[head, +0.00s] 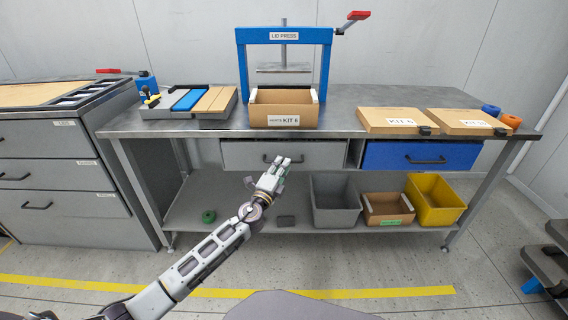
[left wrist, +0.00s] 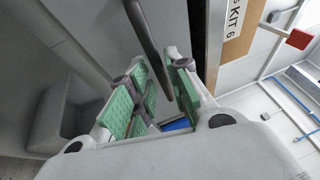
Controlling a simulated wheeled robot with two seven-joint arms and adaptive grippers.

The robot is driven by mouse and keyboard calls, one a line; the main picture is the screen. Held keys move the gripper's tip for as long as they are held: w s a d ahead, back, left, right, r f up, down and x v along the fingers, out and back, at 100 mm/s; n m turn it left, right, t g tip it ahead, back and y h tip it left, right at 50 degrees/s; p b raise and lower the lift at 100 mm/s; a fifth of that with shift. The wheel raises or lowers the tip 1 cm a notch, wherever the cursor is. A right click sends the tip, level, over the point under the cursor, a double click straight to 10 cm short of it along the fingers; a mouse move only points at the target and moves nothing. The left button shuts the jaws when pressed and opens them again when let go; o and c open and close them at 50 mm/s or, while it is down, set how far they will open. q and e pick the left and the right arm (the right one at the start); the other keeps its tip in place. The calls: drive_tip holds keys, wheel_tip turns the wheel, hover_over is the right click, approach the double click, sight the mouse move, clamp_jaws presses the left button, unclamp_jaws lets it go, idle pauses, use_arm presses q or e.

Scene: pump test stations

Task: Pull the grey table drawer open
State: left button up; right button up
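The grey table drawer (head: 325,156) is under the steel bench top, left of the blue drawer. Its front looks shut, close under the bench edge. Its dark bar handle (head: 268,159) is partly hidden behind my left gripper (head: 272,170), which is right in front of the drawer. In the left wrist view the dark handle bar (left wrist: 149,40) runs down toward the gap between the green finger pads of my left gripper (left wrist: 160,90). The fingers are apart, with a gap beside the bar; I see no clear grip on it. My right gripper is not in view.
The blue drawer (head: 385,155) is beside the grey one. A kit box (head: 284,116) stands on the bench (head: 340,118) above, under the blue press (head: 243,75). Grey (head: 335,215), cardboard and yellow (head: 436,205) bins sit on the lower shelf. A grey cabinet (head: 60,208) stands left.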

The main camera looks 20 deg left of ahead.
use_arm(q)
drive_tip(key=shift+x, duration=1.15)
clamp_jaws()
